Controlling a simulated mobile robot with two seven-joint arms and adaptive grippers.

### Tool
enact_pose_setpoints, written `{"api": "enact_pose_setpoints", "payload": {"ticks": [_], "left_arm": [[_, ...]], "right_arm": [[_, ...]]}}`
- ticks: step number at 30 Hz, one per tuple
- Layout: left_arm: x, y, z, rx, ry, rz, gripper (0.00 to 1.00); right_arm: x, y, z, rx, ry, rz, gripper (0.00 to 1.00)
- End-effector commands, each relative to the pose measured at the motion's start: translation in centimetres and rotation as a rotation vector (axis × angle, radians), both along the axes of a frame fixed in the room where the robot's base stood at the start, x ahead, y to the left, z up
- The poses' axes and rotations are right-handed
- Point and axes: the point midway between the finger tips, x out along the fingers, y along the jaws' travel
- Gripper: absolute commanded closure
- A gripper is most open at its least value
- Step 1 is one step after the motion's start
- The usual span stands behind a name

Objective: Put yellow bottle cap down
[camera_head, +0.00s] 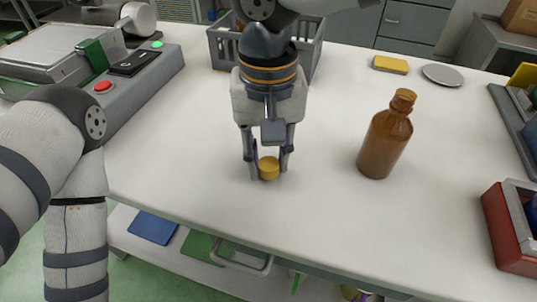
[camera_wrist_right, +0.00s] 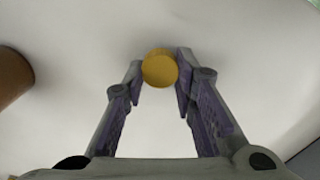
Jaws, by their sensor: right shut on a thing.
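The yellow bottle cap (camera_head: 269,168) is between the fingertips of my right gripper (camera_head: 268,166), close to the white table top near its front edge. I cannot tell whether the cap touches the table. In the right wrist view the round cap (camera_wrist_right: 160,68) sits between the two fingertips of my right gripper (camera_wrist_right: 160,75), which is shut on it. A brown bottle (camera_head: 385,138) stands upright to the right of the gripper; part of it shows at the left edge of the wrist view (camera_wrist_right: 12,75). My left arm is at the left, but its gripper is out of view.
A grey crate (camera_head: 222,45) stands behind my right gripper. A grey machine with a red button (camera_head: 103,86) is at the back left. A yellow sponge-like block (camera_head: 390,64) and a grey disc (camera_head: 442,75) lie at the back right. A red box (camera_head: 507,232) is at the right.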

Motion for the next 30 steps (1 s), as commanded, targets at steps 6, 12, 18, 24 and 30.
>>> {"api": "enact_pose_setpoints", "payload": {"ticks": [6, 12, 18, 24, 30], "left_arm": [[0.1, 0.0, 0.1, 0.000, -0.004, 0.000, 0.32], [0.1, 0.0, 0.1, 0.000, -0.005, 0.000, 0.32], [0.1, 0.0, 0.1, 0.000, -0.004, 0.000, 0.32], [0.1, 0.0, 0.1, 0.000, -0.004, 0.000, 0.32], [0.3, 0.0, 0.3, 0.000, -0.011, 0.000, 0.32]], "right_arm": [[0.0, 0.0, -0.5, 0.001, -0.005, 0.000, 1.00], [0.0, 0.0, -0.9, 0.001, -0.005, -0.001, 1.00], [0.0, 0.0, -0.9, 0.001, -0.005, -0.001, 0.55], [0.0, 0.0, -0.8, 0.001, -0.005, -0.001, 0.55], [0.1, 0.1, 2.8, 0.006, -0.010, -0.002, 0.55]]}}
